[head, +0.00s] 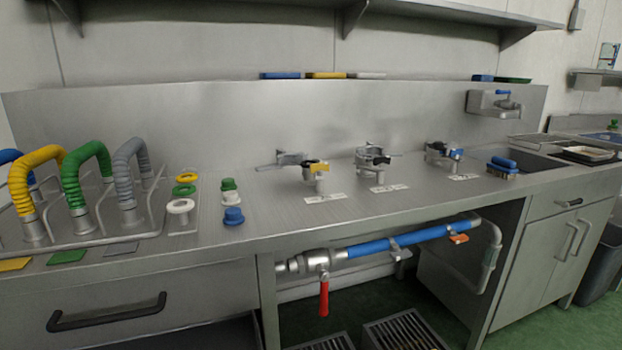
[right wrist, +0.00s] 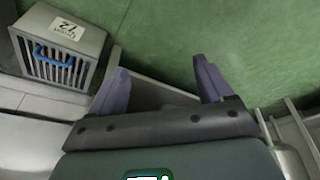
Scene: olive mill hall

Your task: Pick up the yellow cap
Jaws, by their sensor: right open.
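The row of small caps in the head view shows a green cap (head: 229,184), a white cap (head: 230,197) and a blue cap (head: 233,216). I see no yellow cap among them. A yellow piece (head: 318,167) sits on the left tap of the counter; I cannot tell whether it is a cap. A yellow ring (head: 186,177) lies behind a green ring and a white ring. My right gripper (right wrist: 161,68) shows in its wrist view, open and empty above the green floor, away from the caps. My left gripper is in neither view.
Bent hoses, including a yellow hose (head: 38,165), stand in a rack at the left of the steel counter (head: 270,215). Taps stand along the middle and a blue sponge-like block (head: 503,165) lies near the sink. A slatted grey box (right wrist: 62,45) shows in the wrist view.

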